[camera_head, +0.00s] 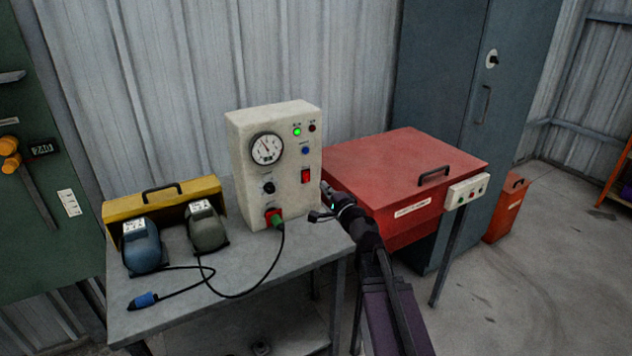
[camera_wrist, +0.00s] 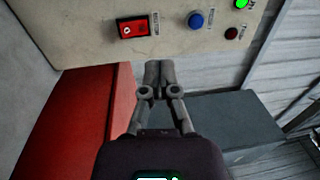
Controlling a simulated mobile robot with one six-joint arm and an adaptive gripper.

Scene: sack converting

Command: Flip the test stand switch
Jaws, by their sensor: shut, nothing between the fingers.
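The test stand (camera_head: 282,190) is a cream box with a dial gauge, lamps and knobs, upright on the grey table. Its red rocker switch (camera_head: 306,176) sits on the right of the front face. In the wrist view the switch (camera_wrist: 133,27) is at upper left on the panel, with a blue button and a dark red lamp beside it. A green lamp (camera_head: 297,132) glows near the top. My gripper (camera_head: 326,190) is just right of the panel, below the switch's level. In the wrist view my gripper (camera_wrist: 157,68) is shut and empty, its fingertips apart from the switch.
A green plug with a black cable (camera_head: 277,220) is in the stand's lower socket. Two small motor-like units, blue (camera_head: 144,248) and grey (camera_head: 207,228), stand left by a yellow box (camera_head: 165,200). A red lidded box (camera_head: 400,165) stands close on the right.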

